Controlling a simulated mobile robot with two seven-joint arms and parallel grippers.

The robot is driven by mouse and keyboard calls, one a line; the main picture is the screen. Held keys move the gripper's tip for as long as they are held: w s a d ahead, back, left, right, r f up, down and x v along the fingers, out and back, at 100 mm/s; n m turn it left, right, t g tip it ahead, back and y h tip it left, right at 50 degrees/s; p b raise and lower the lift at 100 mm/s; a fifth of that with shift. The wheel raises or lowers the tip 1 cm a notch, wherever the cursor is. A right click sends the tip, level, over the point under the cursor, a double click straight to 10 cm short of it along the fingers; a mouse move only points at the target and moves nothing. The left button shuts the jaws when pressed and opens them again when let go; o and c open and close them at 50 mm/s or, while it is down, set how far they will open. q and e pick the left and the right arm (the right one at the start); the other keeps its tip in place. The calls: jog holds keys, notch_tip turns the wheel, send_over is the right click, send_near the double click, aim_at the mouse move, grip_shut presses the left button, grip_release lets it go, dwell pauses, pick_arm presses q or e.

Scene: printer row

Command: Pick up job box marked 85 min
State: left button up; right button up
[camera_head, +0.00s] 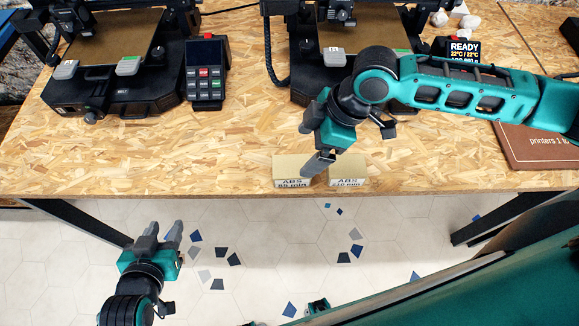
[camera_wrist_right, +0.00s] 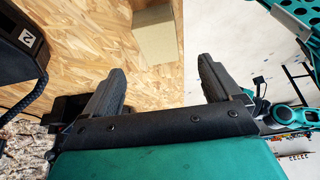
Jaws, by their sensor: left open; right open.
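The job box marked ABS 85 min (camera_head: 290,166) is a small tan block at the table's front edge, its label facing front. A like box (camera_head: 350,173) marked ABS, its minutes hard to read, stands just right of it. My right gripper (camera_head: 311,146) is open and empty above the boxes, one finger partly covering the gap between them. In the right wrist view a tan box, which looks like the 85 min one (camera_wrist_right: 153,36), lies ahead of the open right gripper (camera_wrist_right: 162,80), not between the fingers. My left gripper (camera_head: 165,232) is open and empty below the table edge.
Two printers stand behind, the left (camera_head: 115,55) and the right (camera_head: 325,60). A keypad terminal (camera_head: 206,75) stands between them. A brown sign (camera_head: 530,148) lies at the right. The wooden table (camera_head: 150,160) is clear at front left.

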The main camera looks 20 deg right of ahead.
aim_at(292, 166)
jog(key=b+x, duration=0.1)
jog(key=x, duration=0.8)
jog(key=shift+d+f, duration=0.1)
jog(key=shift+f, duration=0.2)
jog(key=c, duration=1.1)
jog(key=shift+c, duration=0.3)
jog(key=shift+r, duration=0.15)
